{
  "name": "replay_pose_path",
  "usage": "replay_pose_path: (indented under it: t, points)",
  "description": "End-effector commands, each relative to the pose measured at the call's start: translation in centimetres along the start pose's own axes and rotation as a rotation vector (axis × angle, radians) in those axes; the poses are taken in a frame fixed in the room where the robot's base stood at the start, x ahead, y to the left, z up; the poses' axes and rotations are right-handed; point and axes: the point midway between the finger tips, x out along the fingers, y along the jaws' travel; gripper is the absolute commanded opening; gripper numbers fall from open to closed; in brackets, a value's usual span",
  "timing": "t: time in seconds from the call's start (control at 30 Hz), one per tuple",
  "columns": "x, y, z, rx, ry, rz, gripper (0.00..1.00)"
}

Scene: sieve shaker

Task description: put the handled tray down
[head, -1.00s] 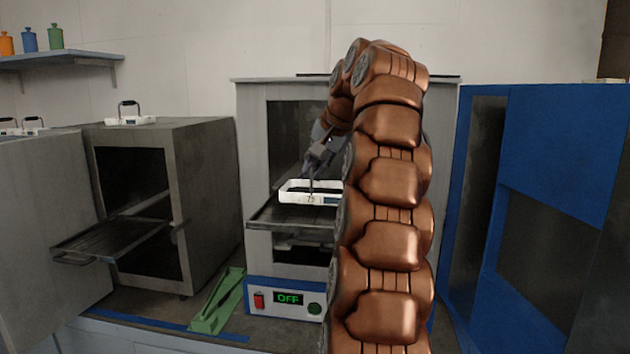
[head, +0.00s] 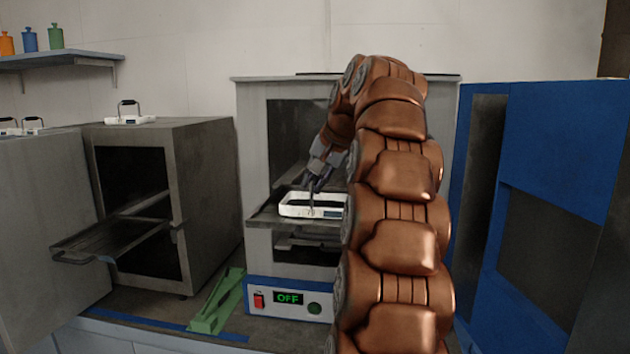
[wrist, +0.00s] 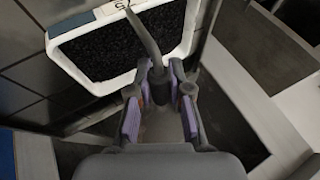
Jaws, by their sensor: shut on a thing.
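The handled tray (head: 297,211) is white with dark granular stuff inside and a label on its front. It is at the opening of the grey sieve shaker (head: 256,261), over the shaker's pulled-out shelf (head: 266,218). I cannot tell whether it touches the shelf. My gripper (head: 316,183) is above the tray, shut on its handle. In the wrist view, the purple-padded fingers (wrist: 158,100) close around the dark handle (wrist: 148,40), and the tray (wrist: 186,52) with black grains shows beyond them. My arm hides the shaker's right side.
An open grey oven (head: 205,190) with a pulled-out rack (head: 110,240) stands at left, another handled tray (head: 130,120) on top. A green holder (head: 217,303) lies on the bench between. The shaker's display (head: 288,298) reads OFF. A blue cabinet (head: 555,150) stands at right.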

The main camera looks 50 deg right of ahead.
Motion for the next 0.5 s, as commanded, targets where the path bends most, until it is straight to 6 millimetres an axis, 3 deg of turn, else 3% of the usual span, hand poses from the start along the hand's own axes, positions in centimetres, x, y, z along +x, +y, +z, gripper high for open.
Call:
replay_pose_path:
  t: [0.07,0.1,0.3,0.5]
  points:
    - [0.24,0.11,0.11,0.000,0.000,0.000,0.00]
    - [0.19,0.10,0.08,0.000,0.000,0.000,0.22]
    - [0.17,0.09,0.06,0.000,0.000,0.000,0.42]
    - [0.17,0.10,0.06,0.000,0.000,0.000,0.44]
